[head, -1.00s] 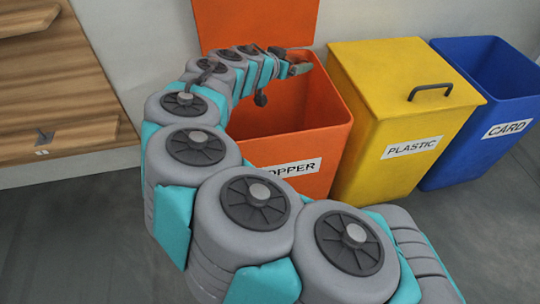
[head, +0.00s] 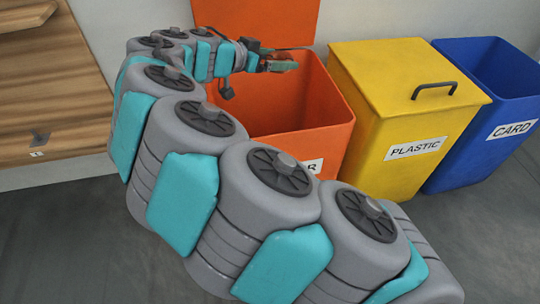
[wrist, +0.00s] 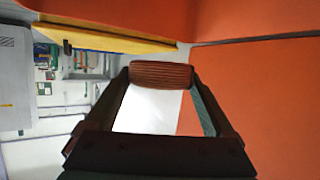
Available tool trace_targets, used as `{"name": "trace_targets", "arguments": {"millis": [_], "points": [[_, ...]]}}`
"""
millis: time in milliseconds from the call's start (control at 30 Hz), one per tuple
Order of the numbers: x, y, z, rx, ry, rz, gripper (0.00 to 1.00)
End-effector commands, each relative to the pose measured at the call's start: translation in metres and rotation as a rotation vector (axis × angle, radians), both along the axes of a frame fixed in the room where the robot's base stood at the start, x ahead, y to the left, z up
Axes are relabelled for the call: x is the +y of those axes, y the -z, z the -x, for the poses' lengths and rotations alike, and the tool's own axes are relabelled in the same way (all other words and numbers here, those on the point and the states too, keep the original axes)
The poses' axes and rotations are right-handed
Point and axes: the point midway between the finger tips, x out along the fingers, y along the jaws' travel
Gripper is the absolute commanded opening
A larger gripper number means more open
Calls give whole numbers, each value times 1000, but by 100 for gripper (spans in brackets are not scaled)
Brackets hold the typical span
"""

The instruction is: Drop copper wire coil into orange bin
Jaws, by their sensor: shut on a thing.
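The orange bin (head: 335,133) stands open at the centre of the head view, its orange lid (head: 255,20) raised behind it. Its label is partly hidden by my arm. My gripper (head: 284,63) is over the bin's opening, near the raised lid. In the wrist view my gripper (wrist: 161,92) is shut on the copper wire coil (wrist: 161,75), a ribbed reddish-brown cylinder held crosswise between the fingertips. The coil (head: 283,66) is small in the head view. Orange bin surfaces fill the right and top of the wrist view.
A yellow bin (head: 400,95) marked PLASTIC, with a closed lid and black handle, stands right of the orange bin. An open blue bin (head: 470,155) marked CARD is farther right. Wooden shelving (head: 50,90) is at the left. Grey floor (head: 60,240) is clear in front.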

Motion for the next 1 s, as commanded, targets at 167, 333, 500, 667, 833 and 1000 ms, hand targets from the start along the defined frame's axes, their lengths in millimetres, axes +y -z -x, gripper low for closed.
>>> {"name": "trace_targets", "arguments": {"millis": [167, 333, 500, 667, 833, 1000], "points": [[1, 14, 0, -1, -2, 1, 15], [1, 21, -1, -2, -3, -2, 15], [1, 22, -1, -2, -3, -2, 15], [1, 22, -1, -2, -3, -2, 97], [1, 22, -1, -1, -2, -1, 100], [2, 21, 1, -1, -2, -2, 100]]}}
